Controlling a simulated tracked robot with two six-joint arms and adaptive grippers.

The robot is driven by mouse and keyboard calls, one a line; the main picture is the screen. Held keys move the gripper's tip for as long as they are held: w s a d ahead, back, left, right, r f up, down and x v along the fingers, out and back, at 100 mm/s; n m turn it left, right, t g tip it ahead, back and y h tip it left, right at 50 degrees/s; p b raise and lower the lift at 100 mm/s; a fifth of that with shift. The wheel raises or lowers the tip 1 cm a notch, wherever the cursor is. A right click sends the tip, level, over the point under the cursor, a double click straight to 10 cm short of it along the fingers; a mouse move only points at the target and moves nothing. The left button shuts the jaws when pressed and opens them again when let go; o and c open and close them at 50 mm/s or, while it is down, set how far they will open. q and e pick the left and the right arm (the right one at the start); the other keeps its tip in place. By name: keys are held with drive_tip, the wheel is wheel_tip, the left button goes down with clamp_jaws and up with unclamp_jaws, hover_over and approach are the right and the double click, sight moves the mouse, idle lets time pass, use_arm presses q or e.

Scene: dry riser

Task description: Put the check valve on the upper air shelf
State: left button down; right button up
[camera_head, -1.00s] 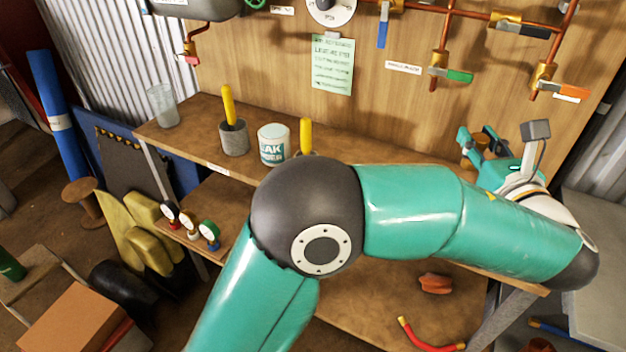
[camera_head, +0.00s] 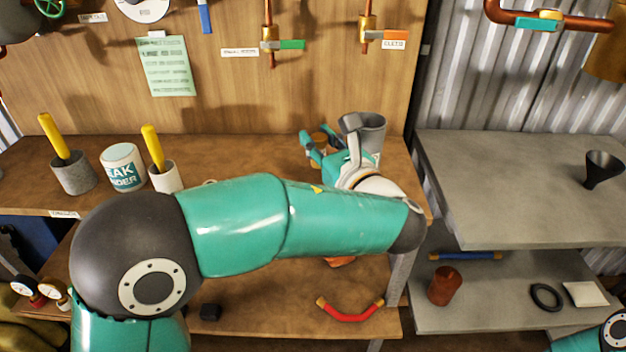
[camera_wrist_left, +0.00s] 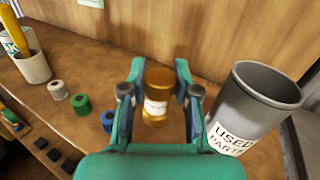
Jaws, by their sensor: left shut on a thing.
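A brass cylinder with a pale label (camera_wrist_left: 157,95), which looks like the check valve, is between the fingers of my left gripper (camera_wrist_left: 158,100) in the left wrist view. The fingers are shut on it. In the head view my left gripper (camera_head: 315,147) is above the right end of the upper wooden shelf (camera_head: 235,160), and the brass piece (camera_head: 319,139) shows only in part. I cannot tell if it touches the wood. A grey upper shelf (camera_head: 500,190) stands to the right. No readable label shows which is the air shelf. My right gripper is out of view.
A grey used-parts cup (camera_wrist_left: 255,100) stands right beside my left gripper. A white tin (camera_head: 122,168) and two cups with yellow handles are further left. Small caps (camera_wrist_left: 82,103) lie left of the gripper. A black funnel (camera_head: 602,168) stands on the otherwise clear grey shelf.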

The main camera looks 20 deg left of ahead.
use_arm(q)
wheel_tip(320, 180, down, 8)
drive_tip(key=shift+f+b, duration=0.1)
drive_tip(key=shift+b, duration=0.55)
drive_tip(key=c, duration=0.9)
unclamp_jaws()
drive_tip(key=shift+o, duration=0.2)
drive_tip(key=shift+s+d, duration=0.1)
